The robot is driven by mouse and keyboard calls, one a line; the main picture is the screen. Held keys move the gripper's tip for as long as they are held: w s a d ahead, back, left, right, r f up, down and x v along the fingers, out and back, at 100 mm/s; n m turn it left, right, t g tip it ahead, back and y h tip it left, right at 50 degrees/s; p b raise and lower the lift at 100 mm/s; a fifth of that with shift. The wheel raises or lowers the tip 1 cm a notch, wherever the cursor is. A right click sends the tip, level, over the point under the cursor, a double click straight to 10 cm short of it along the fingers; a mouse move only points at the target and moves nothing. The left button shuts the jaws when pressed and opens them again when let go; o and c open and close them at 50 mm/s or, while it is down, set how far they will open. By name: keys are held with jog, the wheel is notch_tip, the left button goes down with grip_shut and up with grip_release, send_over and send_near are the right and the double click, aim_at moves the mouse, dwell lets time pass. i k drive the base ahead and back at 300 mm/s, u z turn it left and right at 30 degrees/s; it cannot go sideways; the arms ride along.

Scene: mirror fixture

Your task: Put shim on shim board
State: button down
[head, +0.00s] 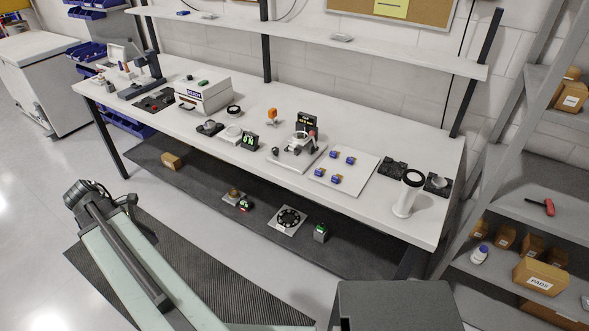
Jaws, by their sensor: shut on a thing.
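A flat white board (330,183), which may be the shim board, lies on the bench right of centre. Several small blue blocks with tan parts stand on it, such as this one (336,154); I cannot tell whether they are shims. Left of it, a fixture on a pale plate (289,160) carries a round ring mount (304,139). No loose shim can be made out. My arm shows at lower left, over the floor and well away from the bench; I make out no gripper fingers, nor anything held.
A shelf (350,45) runs above the bench. Grey shelving (505,202) stands at right.

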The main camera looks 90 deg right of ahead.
aim_at(352, 190)
jog(key=u, duration=0.15)
jog(key=k, duration=2.7)
jog(key=z, duration=0.2)
jog(key=i, duration=0.9)
jog(key=u, duration=0.1)
